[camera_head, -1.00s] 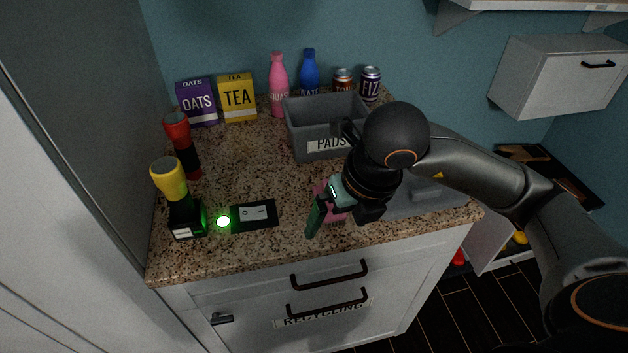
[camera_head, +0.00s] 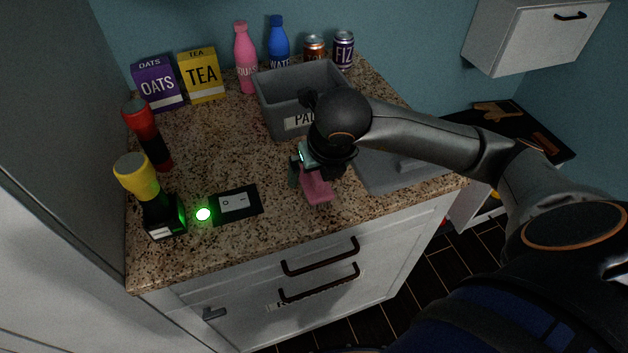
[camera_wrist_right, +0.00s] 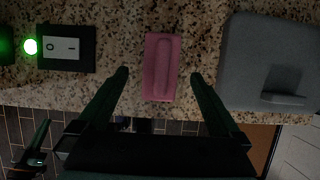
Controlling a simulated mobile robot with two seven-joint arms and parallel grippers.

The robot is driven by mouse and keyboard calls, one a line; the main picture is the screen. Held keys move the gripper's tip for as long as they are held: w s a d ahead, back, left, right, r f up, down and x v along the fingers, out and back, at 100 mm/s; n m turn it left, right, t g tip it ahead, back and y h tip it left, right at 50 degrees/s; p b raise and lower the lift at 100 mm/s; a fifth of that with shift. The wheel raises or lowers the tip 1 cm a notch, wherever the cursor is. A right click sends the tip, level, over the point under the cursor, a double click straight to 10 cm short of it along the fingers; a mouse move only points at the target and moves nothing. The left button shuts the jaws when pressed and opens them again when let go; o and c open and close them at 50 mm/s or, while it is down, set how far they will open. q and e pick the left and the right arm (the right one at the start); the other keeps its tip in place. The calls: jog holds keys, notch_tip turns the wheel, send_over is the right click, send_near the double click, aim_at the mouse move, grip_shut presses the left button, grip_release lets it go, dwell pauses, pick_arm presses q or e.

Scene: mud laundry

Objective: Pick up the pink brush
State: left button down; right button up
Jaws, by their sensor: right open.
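The pink brush (camera_head: 317,186) lies on the granite counter near its front edge, partly hidden by my right gripper in the head view. In the right wrist view the brush (camera_wrist_right: 160,67) is a pink block with a long raised handle, pointing away from me. My right gripper (camera_wrist_right: 159,76) is open, with one finger on each side of the brush's near end and gaps between. In the head view my right gripper (camera_head: 306,178) is over the brush.
A grey bin labelled PADS (camera_head: 275,114) stands behind. A grey lidded slab (camera_head: 378,172) lies right of the brush, a black switch plate (camera_head: 250,195) left. Yellow (camera_head: 134,177) and red (camera_head: 141,118) flashlights stand at left. Boxes, bottles and cans line the back.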

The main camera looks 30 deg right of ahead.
aim_at(316, 173)
jog(key=x, duration=0.4)
jog(key=shift+w+d, duration=0.1)
jog(key=shift+w, duration=0.05)
jog(key=shift+c, duration=0.4)
jog(key=c, duration=1.4)
jog(key=shift+r, duration=0.1)
